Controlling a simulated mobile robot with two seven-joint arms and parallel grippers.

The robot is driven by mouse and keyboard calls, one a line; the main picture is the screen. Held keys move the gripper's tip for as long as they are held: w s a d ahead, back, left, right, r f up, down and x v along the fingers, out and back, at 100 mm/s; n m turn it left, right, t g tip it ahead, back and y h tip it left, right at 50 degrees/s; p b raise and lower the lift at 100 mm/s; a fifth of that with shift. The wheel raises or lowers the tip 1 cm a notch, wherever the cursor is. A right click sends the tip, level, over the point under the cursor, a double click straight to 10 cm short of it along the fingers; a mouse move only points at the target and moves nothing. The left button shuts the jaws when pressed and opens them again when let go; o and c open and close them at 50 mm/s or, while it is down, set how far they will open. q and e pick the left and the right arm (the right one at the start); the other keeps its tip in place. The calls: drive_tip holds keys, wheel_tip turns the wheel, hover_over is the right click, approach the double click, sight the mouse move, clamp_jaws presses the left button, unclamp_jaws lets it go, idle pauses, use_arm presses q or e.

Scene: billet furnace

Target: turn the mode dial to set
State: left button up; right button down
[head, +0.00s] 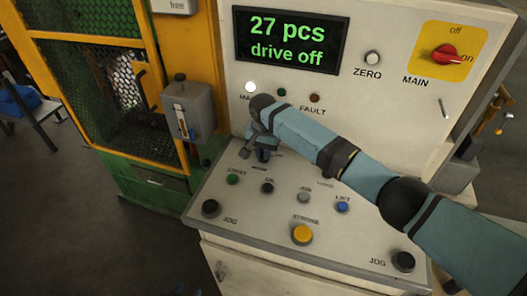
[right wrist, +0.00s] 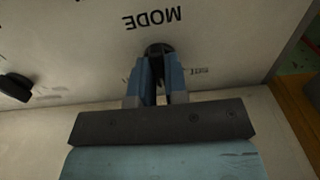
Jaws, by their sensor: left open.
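The mode dial (right wrist: 158,49) is a dark round knob below the upside-down MODE lettering in the right wrist view. My right gripper (right wrist: 159,66) has its two blue fingers on either side of the dial, closed in on it. In the head view my right gripper (head: 262,152) reaches down to the back of the sloped panel and covers most of the dial and its lettering. The dial's pointer and setting are hidden. Only small bluish tips of my left gripper (head: 188,291) show at the bottom edge, open and away from the panel.
The sloped panel (head: 215,190) carries several buttons, including a yellow STROKE button (head: 302,235) and black JOG buttons (head: 211,208) (head: 403,262). The display (head: 290,41) reads "27 pcs drive off". The red MAIN switch (head: 446,55) points at on. A yellow-green guard (head: 150,80) stands left.

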drive_tip(key=shift+r+n+p, duration=0.15)
drive_tip(key=shift+n+p, duration=1.5)
drive_tip(key=shift+n, duration=0.45)
drive_tip(key=n+p, duration=0.1)
drive_tip(key=n, duration=0.2)
drive_tip(key=shift+n, duration=0.3)
drive_tip(key=shift+n+p, duration=0.35)
drive_tip(key=shift+n, duration=0.15)
drive_tip(key=c, duration=1.1)
unclamp_jaws()
drive_tip(key=shift+c, duration=0.2)
